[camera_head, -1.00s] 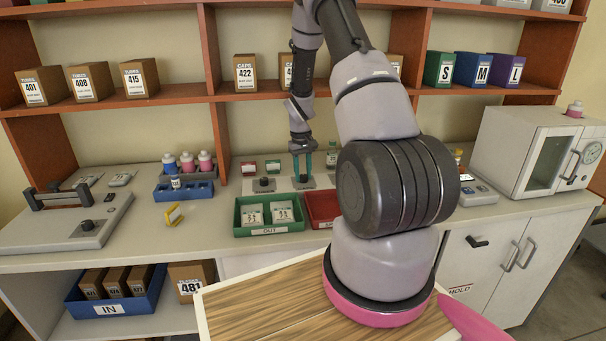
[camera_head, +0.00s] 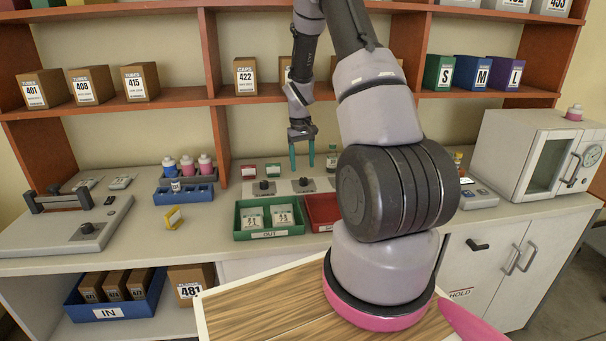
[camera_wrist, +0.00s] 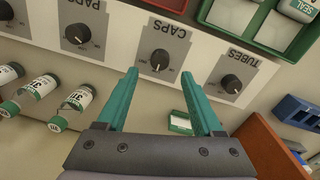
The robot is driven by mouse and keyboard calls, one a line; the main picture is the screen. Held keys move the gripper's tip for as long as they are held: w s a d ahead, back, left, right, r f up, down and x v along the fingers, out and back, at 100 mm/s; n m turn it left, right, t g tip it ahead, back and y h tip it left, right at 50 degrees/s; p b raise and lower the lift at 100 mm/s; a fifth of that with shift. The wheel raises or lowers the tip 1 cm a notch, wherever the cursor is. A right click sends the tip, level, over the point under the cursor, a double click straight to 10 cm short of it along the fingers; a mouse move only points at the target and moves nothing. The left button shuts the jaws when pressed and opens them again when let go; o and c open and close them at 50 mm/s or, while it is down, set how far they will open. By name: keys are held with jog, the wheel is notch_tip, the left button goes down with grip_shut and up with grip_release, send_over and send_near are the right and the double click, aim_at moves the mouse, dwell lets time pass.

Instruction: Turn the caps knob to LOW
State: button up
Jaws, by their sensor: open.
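The caps knob (camera_wrist: 160,59) is a small dark round knob on a grey plate labelled CAPS in the wrist view. It also shows in the head view (camera_head: 303,184), on the panel behind the trays. My gripper (camera_head: 302,167) has teal fingers, open and empty, above the caps knob and apart from it. In the wrist view my gripper (camera_wrist: 160,72) has one fingertip to each side of the knob's lower edge. The small print around the knob and its pointer direction are too small to read.
The pads knob (camera_wrist: 75,34) and tubes knob (camera_wrist: 231,84) flank the caps knob. Several small bottles (camera_wrist: 78,99) stand near the pads side. A green OUT tray (camera_head: 240,222) and a red tray (camera_head: 314,222) stand in front of the knobs. Shelves (camera_head: 300,97) rise behind.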

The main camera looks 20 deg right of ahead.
notch_tip(320, 180, up, 5)
jog(key=shift+a+r, duration=0.1)
dwell(0.5)
notch_tip(320, 180, up, 12)
jog(key=m+t, duration=0.1)
jog(key=t, duration=0.1)
send_over(302, 179)
jog(key=s+a, duration=0.4)
jog(key=s+a+r+m+t+y, duration=0.1)
jog(key=s+a+r, duration=0.4)
jog(key=r, duration=0.4)
jog(key=s+a+r+t, duration=0.2)
jog(key=s+r, duration=0.2)
jog(key=s, duration=0.5)
jog(key=s+a+r+m+t+y, duration=0.1)
jog(key=s+a+r+t, duration=0.1)
jog(key=s, duration=0.7)
notch_tip(302, 179, up, 2)
jog(key=shift+s+a+r+m+y, duration=0.15)
jog(key=shift+s+a+m+y, duration=0.2)
jog(key=shift+a, duration=0.5)
